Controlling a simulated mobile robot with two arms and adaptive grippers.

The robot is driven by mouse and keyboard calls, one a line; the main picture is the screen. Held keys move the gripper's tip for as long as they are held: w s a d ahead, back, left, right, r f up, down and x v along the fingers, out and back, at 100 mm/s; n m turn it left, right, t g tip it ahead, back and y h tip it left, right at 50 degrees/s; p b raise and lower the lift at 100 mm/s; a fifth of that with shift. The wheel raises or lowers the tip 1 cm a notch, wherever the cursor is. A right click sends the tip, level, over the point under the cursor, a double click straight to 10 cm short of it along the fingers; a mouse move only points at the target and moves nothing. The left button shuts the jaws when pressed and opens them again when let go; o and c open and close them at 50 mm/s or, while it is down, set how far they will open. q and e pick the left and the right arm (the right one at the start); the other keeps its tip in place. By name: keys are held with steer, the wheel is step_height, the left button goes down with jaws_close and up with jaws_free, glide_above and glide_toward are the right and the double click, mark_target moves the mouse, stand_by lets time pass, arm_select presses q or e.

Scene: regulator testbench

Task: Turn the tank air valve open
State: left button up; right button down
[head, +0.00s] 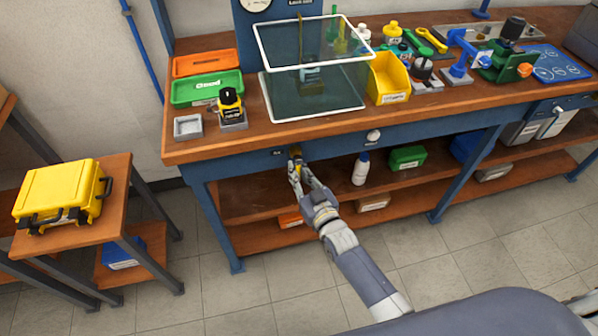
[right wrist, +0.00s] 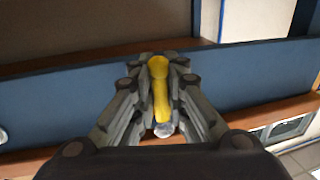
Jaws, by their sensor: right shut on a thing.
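The tank air valve has a yellow lever handle (right wrist: 160,90) on the blue front rail of the workbench. My right gripper (head: 297,172) reaches up to the rail from below. In the right wrist view my right gripper (right wrist: 159,100) has its fingers on both sides of the yellow handle, shut on it. The handle runs lengthwise between the fingers, with a round silver part at its near end. The valve body is hidden. My left gripper is not in view.
A white round knob (head: 373,136) sits on the blue rail (head: 330,146) to the right. The wooden bench top (head: 240,142) carries a clear shield (head: 315,95), a yellow bin (head: 388,78) and trays. A lower shelf (head: 250,200) holds a white bottle (head: 361,168). Floor in front is clear.

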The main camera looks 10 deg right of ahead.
steer(key=shift+s+f, duration=0.2)
steer(key=shift+f, duration=0.1)
steer(key=c, duration=1.7)
jaws_free()
steer(key=shift+o, duration=0.5)
steer(key=shift+r, duration=0.2)
steer(key=v, duration=1.2)
